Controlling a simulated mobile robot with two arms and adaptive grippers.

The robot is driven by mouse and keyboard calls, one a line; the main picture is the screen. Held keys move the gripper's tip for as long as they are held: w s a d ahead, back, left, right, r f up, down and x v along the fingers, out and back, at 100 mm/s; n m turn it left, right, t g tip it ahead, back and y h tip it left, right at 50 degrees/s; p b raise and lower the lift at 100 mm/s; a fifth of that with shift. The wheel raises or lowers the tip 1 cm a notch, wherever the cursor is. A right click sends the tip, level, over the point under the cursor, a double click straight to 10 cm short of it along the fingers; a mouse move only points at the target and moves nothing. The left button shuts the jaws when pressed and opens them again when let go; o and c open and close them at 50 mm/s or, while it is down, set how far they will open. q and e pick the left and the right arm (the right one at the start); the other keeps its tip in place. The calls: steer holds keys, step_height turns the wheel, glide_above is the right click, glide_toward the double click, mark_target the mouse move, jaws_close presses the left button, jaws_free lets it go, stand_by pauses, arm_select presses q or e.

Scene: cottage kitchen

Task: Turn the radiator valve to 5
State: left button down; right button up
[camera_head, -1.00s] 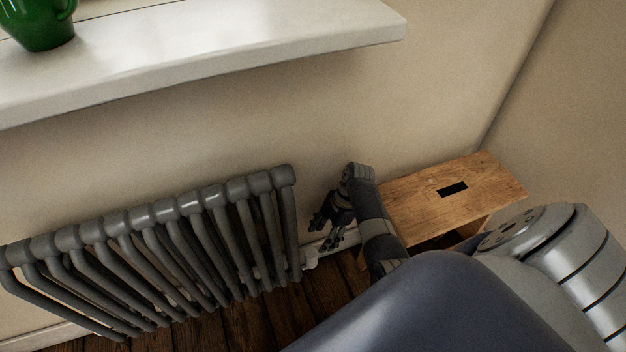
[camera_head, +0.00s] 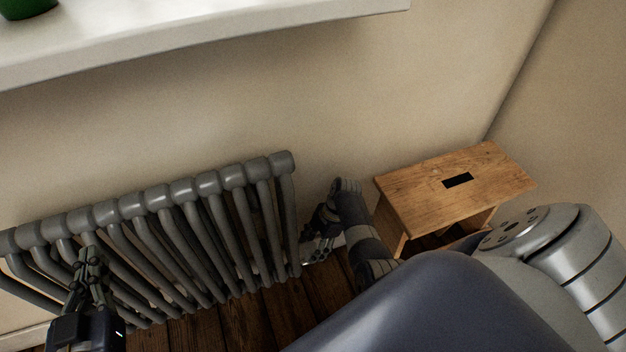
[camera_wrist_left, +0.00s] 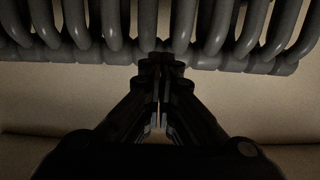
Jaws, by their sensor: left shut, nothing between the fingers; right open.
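The grey column radiator (camera_head: 170,200) stands against the wall at the left and middle of the head view. A small white part, seemingly the radiator valve (camera_head: 306,257), shows low at the radiator's right end, mostly hidden by my right gripper. My right gripper (camera_head: 312,252) is open around or beside it; I cannot tell which. My left gripper (camera_head: 92,256) is shut and empty in front of the radiator's left part. In the left wrist view its fingertips (camera_wrist_left: 161,60) are together, close to the radiator columns (camera_wrist_left: 200,30). The valve's scale cannot be read.
A wooden stool (camera_head: 430,198) with a slot in its top stands right of my right forearm. A white windowsill (camera_head: 200,30) juts out above the radiator, with a green pot (camera_head: 28,8) on it. Dark wooden floor (camera_head: 250,320) shows below.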

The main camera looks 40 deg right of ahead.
arm_select(q)
steer(key=shift+w+d+r+t, duration=0.15)
steer(key=shift+r+t, duration=0.25)
steer(key=shift+r, duration=0.35)
arm_select(e)
steer(key=shift+a+f, duration=0.15)
steer(key=shift+f, duration=0.1)
steer(key=shift+c, duration=0.6)
steer(key=c, duration=0.9)
steer(key=shift+c, duration=0.2)
